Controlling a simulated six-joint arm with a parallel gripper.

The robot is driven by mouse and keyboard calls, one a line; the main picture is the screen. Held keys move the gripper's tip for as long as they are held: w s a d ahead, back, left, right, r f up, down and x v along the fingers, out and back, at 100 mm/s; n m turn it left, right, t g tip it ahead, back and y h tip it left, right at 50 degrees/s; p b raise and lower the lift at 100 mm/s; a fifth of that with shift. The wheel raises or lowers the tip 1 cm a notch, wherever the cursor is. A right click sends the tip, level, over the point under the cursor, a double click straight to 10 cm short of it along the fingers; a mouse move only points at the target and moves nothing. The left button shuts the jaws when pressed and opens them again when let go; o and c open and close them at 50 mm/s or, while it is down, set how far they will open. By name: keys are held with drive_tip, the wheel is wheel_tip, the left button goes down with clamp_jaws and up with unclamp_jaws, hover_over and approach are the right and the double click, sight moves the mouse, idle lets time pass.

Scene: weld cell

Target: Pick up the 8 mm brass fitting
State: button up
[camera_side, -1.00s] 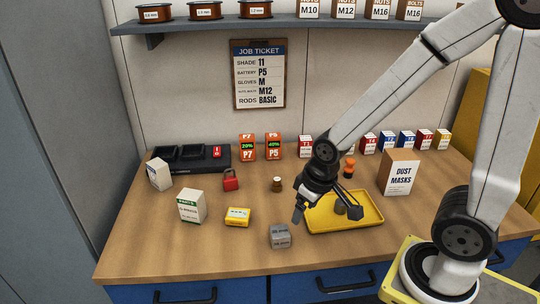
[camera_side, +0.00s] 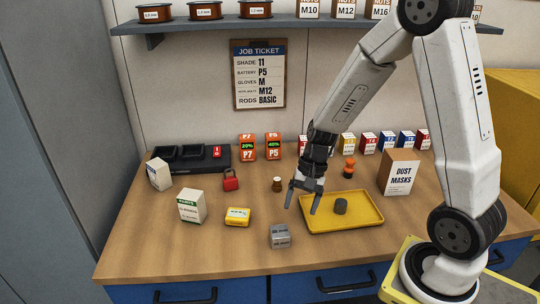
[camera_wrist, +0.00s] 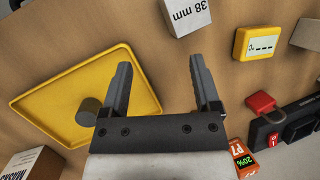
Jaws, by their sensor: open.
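A small brownish cylinder (camera_side: 277,184), which may be the brass fitting, stands on the bench just left of and behind my gripper in the side view; no label on it can be read. I do not see it in the wrist view. My gripper (camera_side: 300,209) is open and empty, pointing down over the left part of the yellow tray and the bench beside it. In the wrist view the two fingers (camera_wrist: 160,62) are wide apart with bare wood between them.
The yellow tray (camera_side: 372,218) holds a grey cylinder (camera_side: 341,206). A grey box (camera_side: 280,236) marked 38 mm in the wrist view (camera_wrist: 187,16), a yellow meter (camera_side: 238,216), a red padlock (camera_side: 231,180) and a dust mask box (camera_side: 399,172) stand around. Bare bench lies between them.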

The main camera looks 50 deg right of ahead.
sight(277, 185)
drive_tip(key=w+d+m+t+y, duration=0.1)
drive_tip(key=m, duration=0.1)
drive_tip(key=w+d+f+m+t+y, duration=0.1)
drive_tip(key=w+d+m, duration=0.1)
drive_tip(key=m, duration=0.1)
drive_tip(key=w+d+f+m+y, duration=0.1)
drive_tip(key=w+d+m+y, duration=0.1)
drive_tip(key=m, duration=0.1)
drive_tip(key=shift+w+f+t, duration=0.1)
drive_tip(key=shift+t, duration=0.3)
drive_tip(key=w+d+m+t, duration=0.1)
drive_tip(key=d+m+t, duration=0.1)
drive_tip(key=d, duration=0.1)
drive_tip(key=w+d+m+t+y, duration=0.1)
drive_tip(key=d+m+t, duration=0.1)
drive_tip(key=w+d+f+m+t, duration=0.1)
drive_tip(key=w+d+m, duration=0.1)
drive_tip(key=d+m, duration=0.1)
drive_tip(key=shift+w+d+t+y, duration=0.1)
drive_tip(key=shift+d+t+y, duration=0.25)
drive_tip(key=shift+t+y, duration=0.05)
drive_tip(key=shift+w+d+m+t, duration=0.15)
drive_tip(key=shift+d+m+t, duration=0.15)
drive_tip(key=shift+d, duration=0.2)
drive_tip(key=shift+x, duration=1.4)
drive_tip(key=shift+a+f, duration=0.1)
drive_tip(key=shift+x, duration=2.5)
drive_tip(key=shift+f, duration=0.1)
clamp_jaws()
